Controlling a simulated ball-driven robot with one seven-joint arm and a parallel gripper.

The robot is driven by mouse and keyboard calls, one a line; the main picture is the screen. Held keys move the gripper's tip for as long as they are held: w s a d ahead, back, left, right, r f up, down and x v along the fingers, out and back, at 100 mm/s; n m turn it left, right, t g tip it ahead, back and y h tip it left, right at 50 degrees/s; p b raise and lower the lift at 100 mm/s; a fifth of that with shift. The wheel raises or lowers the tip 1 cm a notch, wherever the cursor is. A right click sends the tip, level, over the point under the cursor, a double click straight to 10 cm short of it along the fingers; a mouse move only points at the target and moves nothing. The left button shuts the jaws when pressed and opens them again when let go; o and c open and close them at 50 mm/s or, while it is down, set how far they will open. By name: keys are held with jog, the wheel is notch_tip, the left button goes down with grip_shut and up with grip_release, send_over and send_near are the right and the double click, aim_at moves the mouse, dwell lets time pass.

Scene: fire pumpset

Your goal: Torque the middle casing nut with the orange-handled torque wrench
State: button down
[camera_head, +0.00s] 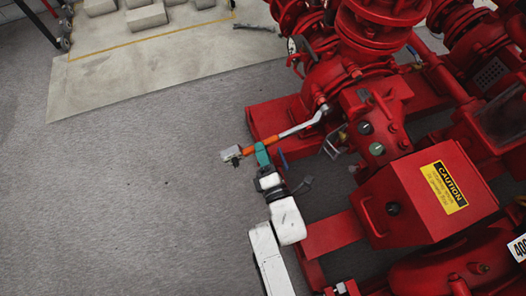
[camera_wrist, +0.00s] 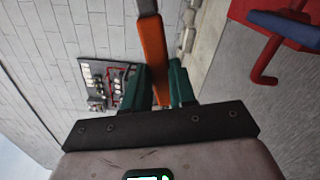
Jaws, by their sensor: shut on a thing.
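The torque wrench has an orange handle (camera_head: 262,143) and a silver shaft (camera_head: 298,127) that runs up and right to the red pump casing (camera_head: 335,78). My gripper (camera_head: 262,153) is shut on the orange handle, with its green fingers across it. In the wrist view the orange handle (camera_wrist: 153,55) passes between the green fingers (camera_wrist: 157,88). The wrench head (camera_head: 322,111) is at the lower edge of the casing. The middle casing nut cannot be made out there, and I cannot tell whether the head sits on it.
A red box with a yellow caution label (camera_head: 444,187) stands right of my arm. A red base block (camera_head: 272,117) lies below the wrench. Grey floor (camera_head: 150,195) is clear to the left. The wrist view shows a wall board (camera_wrist: 108,83) and a blue-handled lever (camera_wrist: 288,28).

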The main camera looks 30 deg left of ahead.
jog(key=shift+b+x, duration=0.95)
jog(key=shift+x, duration=0.45)
jog(key=shift+r, duration=0.2)
dwell(0.4)
jog(key=shift+s+a+r+m+p, duration=0.15)
jog(key=shift+r+m+p, duration=0.6)
jog(key=shift+r+p, duration=0.7)
jog(key=shift+s+a+r+m+p, duration=0.1)
jog(key=shift+s+r+m+p, duration=0.1)
jog(key=shift+r+m+p, duration=1.35)
jog(key=shift+r+p, duration=1.1)
jog(key=shift+r, duration=0.15)
notch_tip(320, 180, up, 8)
jog(key=w+d+m+p, duration=0.2)
jog(key=m+p, duration=0.3)
jog(key=p, duration=0.2)
jog(key=shift+w+p, duration=0.2)
jog(key=shift+p, duration=0.2)
jog(key=shift+s+a+f+n+b, duration=0.25)
jog(key=shift+f+b, duration=0.35)
jog(key=shift+b, duration=0.4)
jog(key=shift+d, duration=0.1)
